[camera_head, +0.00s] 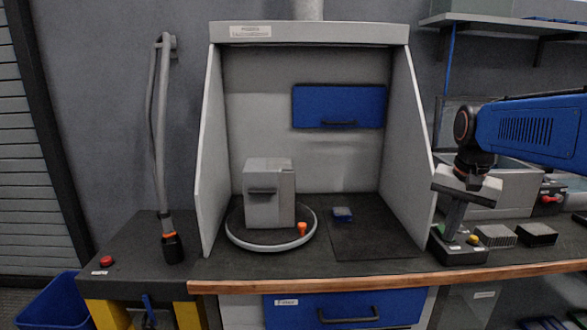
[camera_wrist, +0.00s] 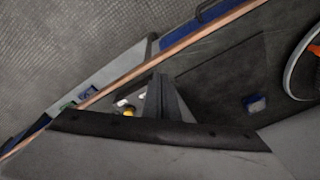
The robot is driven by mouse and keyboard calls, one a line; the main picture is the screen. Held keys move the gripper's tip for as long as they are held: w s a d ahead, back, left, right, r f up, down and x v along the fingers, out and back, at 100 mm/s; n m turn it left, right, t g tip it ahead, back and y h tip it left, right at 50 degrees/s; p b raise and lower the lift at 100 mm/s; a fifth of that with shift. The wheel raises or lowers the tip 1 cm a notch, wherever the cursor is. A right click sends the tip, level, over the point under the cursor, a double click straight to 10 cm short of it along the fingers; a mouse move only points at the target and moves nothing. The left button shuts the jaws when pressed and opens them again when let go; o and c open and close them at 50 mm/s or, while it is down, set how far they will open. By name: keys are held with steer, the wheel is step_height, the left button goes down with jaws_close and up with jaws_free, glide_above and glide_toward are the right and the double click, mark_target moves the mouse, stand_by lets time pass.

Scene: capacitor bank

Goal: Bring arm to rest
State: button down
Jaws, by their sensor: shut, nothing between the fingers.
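My blue arm (camera_head: 528,128) reaches in from the right in the head view, with its wrist bent down. My gripper (camera_head: 453,232) hangs from it, fingers pointing down, outside the right wall of the grey booth. The fingers are together with nothing between them. Their tips overlap a small dark control box (camera_head: 460,252) on the bench; I cannot tell whether they touch it. In the wrist view the gripper (camera_wrist: 160,82) shows as a narrow grey wedge, beside the yellow button (camera_wrist: 128,111).
The booth (camera_head: 208,150) holds a round turntable (camera_head: 245,243) with a grey block (camera_head: 268,195). A small blue item (camera_head: 342,214) lies on the dark mat (camera_head: 370,240). Finned blocks (camera_head: 497,236) sit right of my gripper. A shelf (camera_head: 510,25) hangs above the arm.

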steer(key=s+a+f+n+t, duration=0.1)
steer(key=s+a+f+n, duration=0.1)
steer(key=s, duration=0.4)
steer(key=s+a+f+n+t, duration=0.1)
steer(key=s+a+f+n, duration=0.2)
steer(key=s+f, duration=0.2)
steer(key=s+a+f+n+t, duration=0.1)
steer(key=s+a+f+n, duration=0.1)
steer(key=s, duration=0.6)
step_height(320, 180, down, 2)
steer(key=shift+s+a+f+n, duration=0.25)
steer(key=shift+s+a+n, duration=0.1)
steer(key=shift+a, duration=0.2)
